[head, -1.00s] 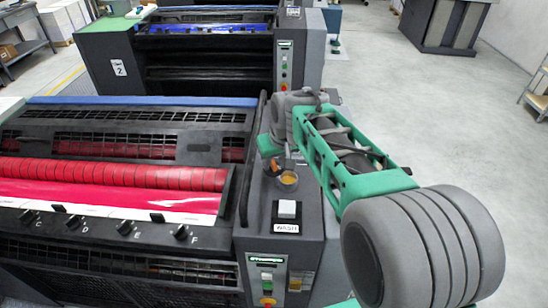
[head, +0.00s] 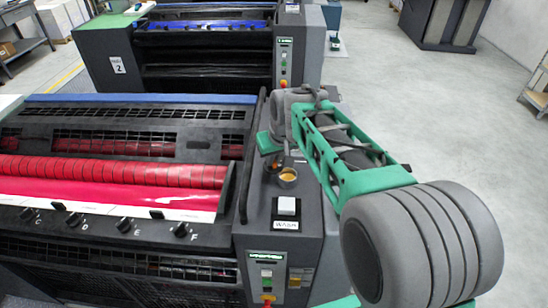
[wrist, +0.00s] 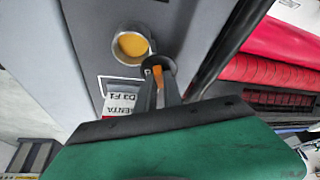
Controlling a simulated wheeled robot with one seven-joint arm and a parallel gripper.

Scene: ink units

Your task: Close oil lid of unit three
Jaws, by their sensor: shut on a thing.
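The oil cup (head: 288,176) on the top of the near unit's grey side housing is uncovered, with amber oil showing inside. It also shows in the wrist view (wrist: 131,46). The dark round lid (wrist: 158,64) stands open beside the cup's rim, with an orange tab (wrist: 158,74) on it. My gripper (wrist: 160,82) is shut on the orange tab, its two dark fingers on either side. In the head view my gripper (head: 279,160) is at the cup's far left side, partly hidden by my wrist.
A white push button (head: 286,206) with a label sits in front of the cup. A dark guard bar (head: 247,150) and red rollers (head: 120,171) lie to the left. Unit two (head: 205,60) stands behind.

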